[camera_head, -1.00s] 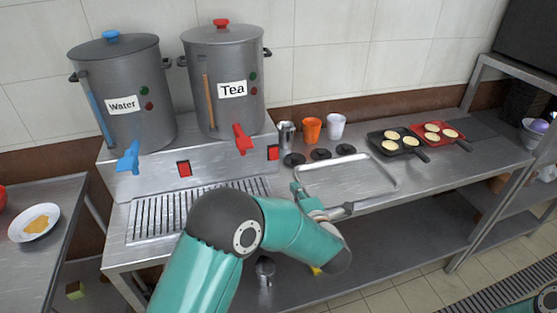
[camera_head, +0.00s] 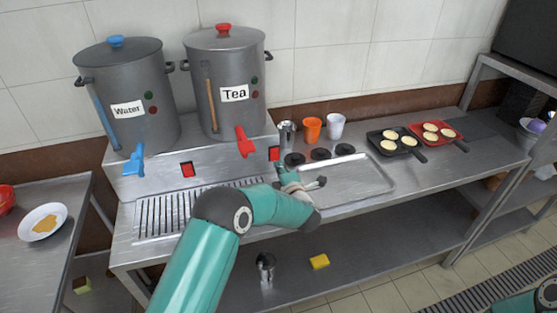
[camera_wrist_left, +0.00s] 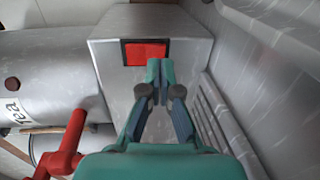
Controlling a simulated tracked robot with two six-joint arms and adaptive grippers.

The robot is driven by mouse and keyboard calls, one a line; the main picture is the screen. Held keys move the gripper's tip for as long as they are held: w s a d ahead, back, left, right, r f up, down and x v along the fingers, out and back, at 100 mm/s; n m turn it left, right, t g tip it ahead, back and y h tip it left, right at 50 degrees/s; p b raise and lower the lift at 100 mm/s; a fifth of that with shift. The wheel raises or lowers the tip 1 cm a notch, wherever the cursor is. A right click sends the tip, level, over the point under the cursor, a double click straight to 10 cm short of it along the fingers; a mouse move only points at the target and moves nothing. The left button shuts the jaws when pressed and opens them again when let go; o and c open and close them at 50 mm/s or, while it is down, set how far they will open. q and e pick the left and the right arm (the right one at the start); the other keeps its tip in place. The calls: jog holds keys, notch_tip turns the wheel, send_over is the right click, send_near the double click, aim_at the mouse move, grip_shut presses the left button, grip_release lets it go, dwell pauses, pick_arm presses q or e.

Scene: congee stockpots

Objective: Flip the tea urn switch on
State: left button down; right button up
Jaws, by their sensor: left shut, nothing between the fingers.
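The tea urn (camera_head: 227,80) is a grey pot with a red lid knob and red tap, standing on a steel base. Its red switch (camera_head: 274,153) in a black frame is on the base front, right of the tap. In the left wrist view the switch (camera_wrist_left: 146,54) is just ahead of my left gripper (camera_wrist_left: 160,68). My left gripper is shut and empty, its tips overlapping the switch's lower right edge; I cannot tell if they touch. In the head view the left gripper (camera_head: 281,169) is just below the switch. My right gripper is out of view.
The water urn (camera_head: 128,95) stands to the left, with its own red switch (camera_head: 187,169). A drip grate (camera_head: 160,215) lies in front of the base. A steel tray (camera_head: 355,180), cups and two pans of patties are to the right.

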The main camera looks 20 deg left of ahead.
pick_arm(q)
jog(key=shift+x, duration=1.15)
jog(key=shift+f, duration=0.15)
jog(key=b, duration=0.3)
jog(key=shift+w+a+f, duration=0.1)
jog(key=shift+w+f, duration=0.05)
jog(key=shift+f, duration=0.15)
jog(key=shift+r+p, duration=0.4)
jog(key=shift+p, duration=0.1)
jog(key=shift+f, duration=0.1)
jog(key=s+d+b, duration=0.1)
jog(key=s+d+f+b, duration=0.1)
jog(key=s+d+b, duration=0.1)
jog(key=shift+f, duration=0.1)
jog(key=v, duration=0.3)
jog(key=f+b+v, duration=0.1)
jog(key=v, duration=0.2)
jog(key=b+v, duration=0.1)
jog(key=v, duration=0.2)
jog(key=shift+s+f, duration=0.35)
jog(key=shift+s, duration=0.1)
